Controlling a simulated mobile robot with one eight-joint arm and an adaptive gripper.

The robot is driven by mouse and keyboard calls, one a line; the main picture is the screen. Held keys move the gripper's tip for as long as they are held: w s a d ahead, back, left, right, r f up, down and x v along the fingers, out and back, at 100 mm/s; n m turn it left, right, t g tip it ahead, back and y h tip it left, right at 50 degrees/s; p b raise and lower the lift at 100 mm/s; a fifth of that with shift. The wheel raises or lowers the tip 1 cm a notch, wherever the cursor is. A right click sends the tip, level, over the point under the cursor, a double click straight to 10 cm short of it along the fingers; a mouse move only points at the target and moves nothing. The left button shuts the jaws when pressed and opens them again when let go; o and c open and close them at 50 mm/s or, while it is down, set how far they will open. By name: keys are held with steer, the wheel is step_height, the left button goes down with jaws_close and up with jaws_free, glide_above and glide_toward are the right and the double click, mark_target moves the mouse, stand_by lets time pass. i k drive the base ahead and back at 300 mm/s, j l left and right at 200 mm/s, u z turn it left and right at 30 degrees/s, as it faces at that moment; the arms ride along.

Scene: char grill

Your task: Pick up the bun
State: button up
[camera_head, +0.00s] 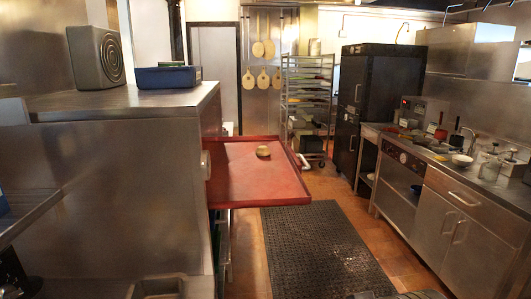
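The bun (263,151) is a small, round, tan-brown thing. It lies on a red tray-like surface (240,185) with raised edges, near its far side and a little right of its middle. Nothing covers the bun, and open red surface lies around it. I cannot make out my gripper in the head view, so its opening and its distance from the bun do not show.
A steel unit (120,200) stands left of the red surface, with a blue bin (167,77) on top. A black floor mat (325,248) lies in the aisle. A cluttered steel counter (470,200) lines the right. A wheeled rack (306,95) stands behind.

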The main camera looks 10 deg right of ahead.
mark_target(261, 150)
steer(key=i+l+z, duration=0.15)
steer(key=i, duration=0.2)
steer(key=i+l+z, duration=0.15)
steer(key=i, duration=0.25)
steer(key=i+l+z, duration=0.15)
steer(key=i, duration=0.2)
